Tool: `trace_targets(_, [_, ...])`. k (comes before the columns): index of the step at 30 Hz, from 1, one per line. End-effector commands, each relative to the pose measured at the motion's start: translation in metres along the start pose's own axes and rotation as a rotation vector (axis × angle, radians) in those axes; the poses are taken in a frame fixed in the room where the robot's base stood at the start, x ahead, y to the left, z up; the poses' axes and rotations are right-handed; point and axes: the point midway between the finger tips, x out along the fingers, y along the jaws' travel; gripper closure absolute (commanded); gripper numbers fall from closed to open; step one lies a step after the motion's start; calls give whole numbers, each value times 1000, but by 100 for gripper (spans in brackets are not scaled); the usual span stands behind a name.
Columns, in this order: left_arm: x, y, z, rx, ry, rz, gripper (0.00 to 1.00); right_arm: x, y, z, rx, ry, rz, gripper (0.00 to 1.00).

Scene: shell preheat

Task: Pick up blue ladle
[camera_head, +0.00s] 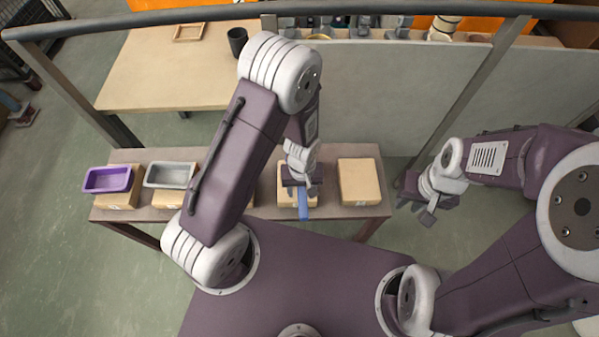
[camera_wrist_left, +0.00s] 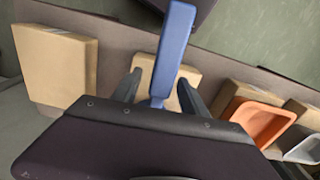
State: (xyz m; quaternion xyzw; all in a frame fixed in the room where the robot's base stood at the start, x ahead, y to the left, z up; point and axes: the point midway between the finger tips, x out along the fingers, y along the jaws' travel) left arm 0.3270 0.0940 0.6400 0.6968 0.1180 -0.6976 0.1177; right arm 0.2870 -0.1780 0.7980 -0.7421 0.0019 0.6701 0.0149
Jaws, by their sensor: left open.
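The blue ladle (camera_head: 303,204) lies over a tan block (camera_head: 285,197) on the narrow table. In the left wrist view its straight blue handle (camera_wrist_left: 173,48) runs between my left fingers. Whatever is at its other end is hidden. My left gripper (camera_head: 301,187) is at the ladle, with its fingers (camera_wrist_left: 160,92) apart on either side of the handle. I cannot tell whether either finger touches it. My right gripper (camera_head: 424,207) hangs off the table's right end, away from the ladle. Its fingers are too small to judge.
Along the table, a purple tray (camera_head: 108,180) and a grey tray (camera_head: 170,175) sit on tan blocks. An orange tray (camera_wrist_left: 262,122) shows in the left wrist view. A bare tan block (camera_head: 359,182) is at the right. Behind stands a metal rail with a grey panel (camera_head: 400,95).

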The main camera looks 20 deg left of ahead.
Motion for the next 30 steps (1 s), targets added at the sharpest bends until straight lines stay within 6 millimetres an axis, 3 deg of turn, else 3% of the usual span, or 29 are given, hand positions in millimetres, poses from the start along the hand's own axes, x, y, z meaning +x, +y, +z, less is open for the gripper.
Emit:
trace_targets(5, [0,0,0,0,0,0,49,-1,0,0,0,0,0,74])
trace_targets(11, [-1,0,0,1,0,0,100,-1,0,0,0,0,0,74])
trace_targets(22, [-4,0,-1,0,1,1,100,-4,0,0,0,0,0,74])
trace_targets(30, [-32,-1,-9,2,1,1,100,-32,-1,-3,0,0,0,74])
